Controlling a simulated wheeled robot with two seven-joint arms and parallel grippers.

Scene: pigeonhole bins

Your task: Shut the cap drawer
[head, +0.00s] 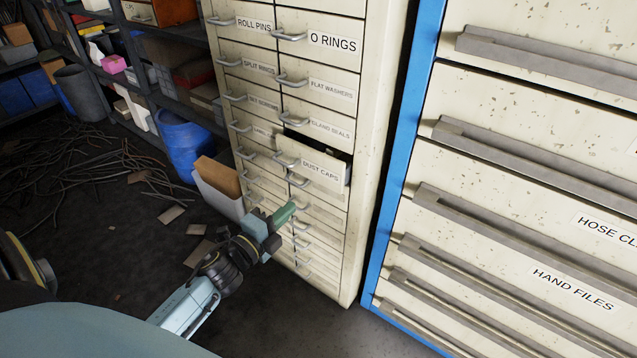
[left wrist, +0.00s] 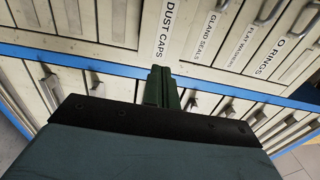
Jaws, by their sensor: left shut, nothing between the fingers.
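The cap drawer (head: 312,165) is a cream drawer labelled DUST CAPS in the narrow cabinet. It stands out from the cabinet face, with a dark gap showing above and beside its front. A grey metal handle (head: 285,161) is on its left part. My left gripper (head: 288,212) is shut and empty, just below and in front of this drawer in the head view. In the left wrist view the shut green fingers (left wrist: 160,74) point towards the drawer front (left wrist: 150,28); I cannot tell whether they touch it. My right gripper is not in view.
Closed drawers such as GLAND SEALS (head: 330,128) surround it. A larger cabinet with a blue frame (head: 408,140) stands at right. A blue barrel (head: 183,145) and an open carton (head: 217,184) stand left of the cabinet. Cables and scraps litter the floor.

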